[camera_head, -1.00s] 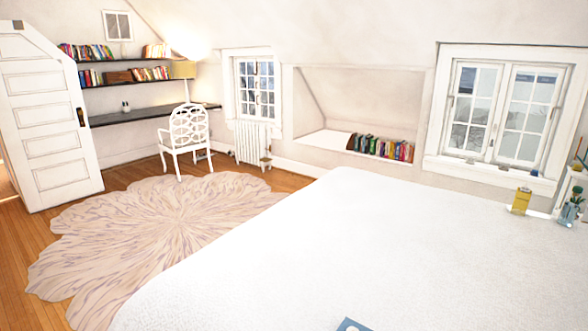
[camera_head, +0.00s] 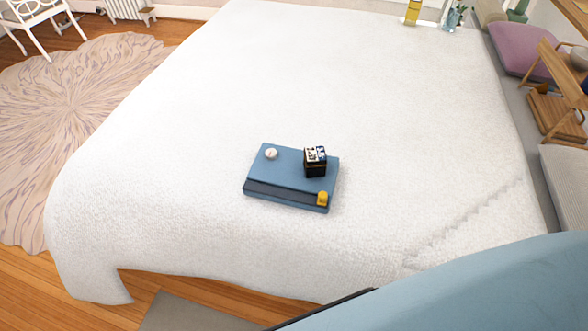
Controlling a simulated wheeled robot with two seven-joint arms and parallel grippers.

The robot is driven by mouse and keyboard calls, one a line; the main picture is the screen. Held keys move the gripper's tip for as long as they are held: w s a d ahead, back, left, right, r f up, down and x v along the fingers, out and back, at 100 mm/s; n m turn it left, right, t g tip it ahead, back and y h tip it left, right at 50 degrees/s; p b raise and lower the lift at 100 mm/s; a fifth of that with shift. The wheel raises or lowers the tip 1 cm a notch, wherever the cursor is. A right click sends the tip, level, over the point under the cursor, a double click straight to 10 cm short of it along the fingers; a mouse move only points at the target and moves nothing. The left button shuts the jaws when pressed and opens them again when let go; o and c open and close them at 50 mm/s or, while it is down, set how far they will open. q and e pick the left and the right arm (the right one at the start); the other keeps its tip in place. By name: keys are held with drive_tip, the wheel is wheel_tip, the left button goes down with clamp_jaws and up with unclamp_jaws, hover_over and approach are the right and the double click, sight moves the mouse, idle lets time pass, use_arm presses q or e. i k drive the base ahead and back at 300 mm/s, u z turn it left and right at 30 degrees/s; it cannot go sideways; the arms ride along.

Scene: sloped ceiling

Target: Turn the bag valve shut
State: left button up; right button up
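A flat blue bag (camera_head: 275,170) lies on the white bed in the head view, with a dark band along its near side. A small round white piece (camera_head: 271,154) sits on its far left corner; it looks like the valve, but its setting is too small to tell. A black box (camera_head: 315,169) with a patterned top stands on the bag's right part. A small yellow piece (camera_head: 322,198) is at its near right corner. Neither of my grippers is in view, and nothing touches the bag from above.
The white bed (camera_head: 200,120) is clear around the bag. A wooden rack (camera_head: 560,90) and a purple cushion (camera_head: 522,50) are at the right. A yellow bottle (camera_head: 412,12) stands at the far edge. A round rug (camera_head: 75,110) lies on the wooden floor at left.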

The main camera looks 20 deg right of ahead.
sight(271, 153)
drive_tip(key=z, duration=0.05)
drive_tip(key=k, duration=1.15)
drive_tip(key=u, duration=0.85)
drive_tip(key=i, duration=1.45)
drive_tip(key=z, duration=1)
